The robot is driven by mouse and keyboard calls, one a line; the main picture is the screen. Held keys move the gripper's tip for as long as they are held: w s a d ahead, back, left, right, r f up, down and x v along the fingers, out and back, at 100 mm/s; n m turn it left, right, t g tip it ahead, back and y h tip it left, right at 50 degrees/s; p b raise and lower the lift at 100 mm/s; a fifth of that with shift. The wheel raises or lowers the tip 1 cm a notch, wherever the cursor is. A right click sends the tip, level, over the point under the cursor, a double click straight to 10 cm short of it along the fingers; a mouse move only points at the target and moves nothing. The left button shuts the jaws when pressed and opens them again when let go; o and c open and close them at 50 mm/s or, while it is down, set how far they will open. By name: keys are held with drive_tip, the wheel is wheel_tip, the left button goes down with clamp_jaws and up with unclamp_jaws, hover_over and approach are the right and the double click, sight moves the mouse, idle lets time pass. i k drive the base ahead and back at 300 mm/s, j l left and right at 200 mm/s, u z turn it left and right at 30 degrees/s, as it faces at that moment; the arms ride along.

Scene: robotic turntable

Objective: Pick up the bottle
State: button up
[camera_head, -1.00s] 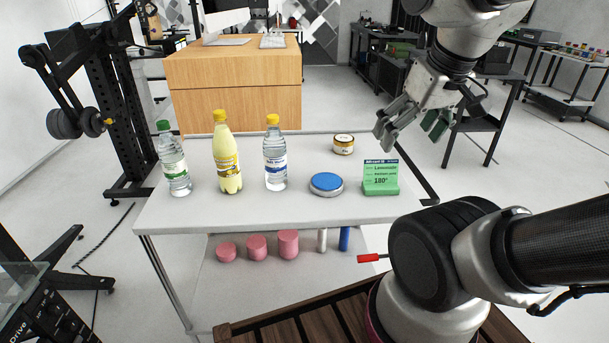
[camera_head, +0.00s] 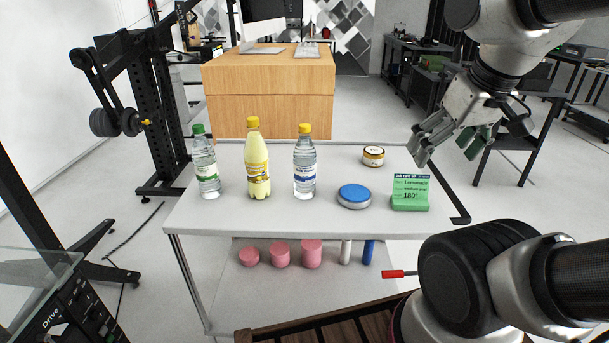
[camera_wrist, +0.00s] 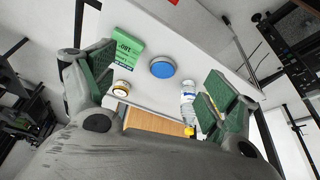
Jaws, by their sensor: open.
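Three bottles stand upright in a row on the white table (camera_head: 230,222). The left one is a clear bottle with a green cap (camera_head: 206,168). The middle one is a yellow bottle with a yellow cap (camera_head: 257,165). The right one is a clear bottle with a yellow cap (camera_head: 305,168); it also shows in the wrist view (camera_wrist: 188,97). A blue-topped round turntable (camera_head: 354,195) and a green job card (camera_head: 410,193) reading "Lemonade" and "180°" are to their right. My gripper (camera_head: 447,147) is open and empty above the table's right edge, apart from every bottle.
Pink cylinders (camera_head: 281,255) and a white and a blue one are on the lower shelf. A wooden desk (camera_head: 270,92) is behind. The table's front left is clear.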

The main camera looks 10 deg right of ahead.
sight(255, 151)
drive_tip(key=i+j+z, duration=0.2)
drive_tip(key=j, duration=0.4)
drive_tip(key=j+z, duration=0.15)
drive_tip(key=j, duration=0.4)
drive_tip(key=i+j+z, duration=0.2)
drive_tip(key=j, duration=0.45)
drive_tip(key=k, duration=0.05)
